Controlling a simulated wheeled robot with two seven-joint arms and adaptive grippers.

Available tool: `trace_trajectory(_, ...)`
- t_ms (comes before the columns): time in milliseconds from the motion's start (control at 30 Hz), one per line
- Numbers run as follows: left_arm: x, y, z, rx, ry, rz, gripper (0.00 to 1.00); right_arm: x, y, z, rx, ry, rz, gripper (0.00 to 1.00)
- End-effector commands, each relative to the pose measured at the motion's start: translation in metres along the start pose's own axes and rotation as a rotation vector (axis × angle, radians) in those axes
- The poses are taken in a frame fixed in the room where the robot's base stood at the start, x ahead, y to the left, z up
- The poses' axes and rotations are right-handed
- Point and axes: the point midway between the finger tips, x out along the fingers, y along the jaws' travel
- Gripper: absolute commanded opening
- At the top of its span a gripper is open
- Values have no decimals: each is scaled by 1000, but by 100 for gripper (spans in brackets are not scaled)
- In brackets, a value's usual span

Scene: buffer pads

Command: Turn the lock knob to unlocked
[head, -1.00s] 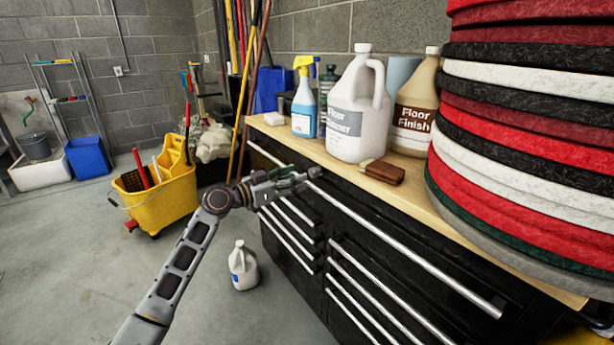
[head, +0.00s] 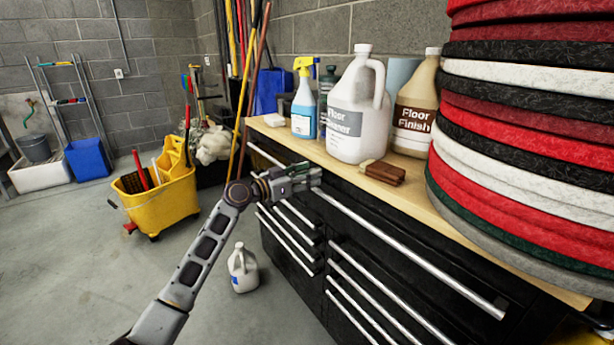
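The black tool cabinet (head: 335,230) has long silver drawer handles and a light wooden top. I cannot make out a lock knob on it; the cabinet front just by my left gripper is partly hidden by the gripper. My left gripper (head: 316,177) is at the upper front of the cabinet, just below the top's edge and near the left end of the long upper handle (head: 405,250). Its fingers are small and seen from the side, so their opening is unclear, and I cannot tell whether they touch anything. My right gripper is out of view.
On the wooden top (head: 325,160) stand a spray bottle (head: 304,115), a white jug (head: 355,115), a floor finish jug (head: 413,120) and a brown brush (head: 383,172). Stacked pads (head: 530,130) fill the right. A jug (head: 242,270) and yellow bucket (head: 160,200) are on the floor.

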Motion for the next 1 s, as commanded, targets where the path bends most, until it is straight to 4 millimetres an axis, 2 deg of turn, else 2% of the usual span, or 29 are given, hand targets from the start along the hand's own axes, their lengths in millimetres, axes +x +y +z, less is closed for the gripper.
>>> trace_trajectory(33, 0, 0, 0, 0, 0, 0, 36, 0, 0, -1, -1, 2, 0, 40)
trace_trajectory(200, 0, 0, 0, 0, 0, 0, 14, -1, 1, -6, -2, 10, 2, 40)
trace_trajectory(300, 0, 0, 0, 0, 0, 0, 5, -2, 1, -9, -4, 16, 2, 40)
trace_trajectory(667, 0, 0, 0, -102, -1, 1, 5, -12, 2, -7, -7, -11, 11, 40)
trace_trajectory(867, 0, 0, -1, -226, -1, 1, 5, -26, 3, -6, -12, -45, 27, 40)
trace_trajectory(1000, 0, -1, -1, -314, -1, 1, 5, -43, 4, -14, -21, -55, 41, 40)
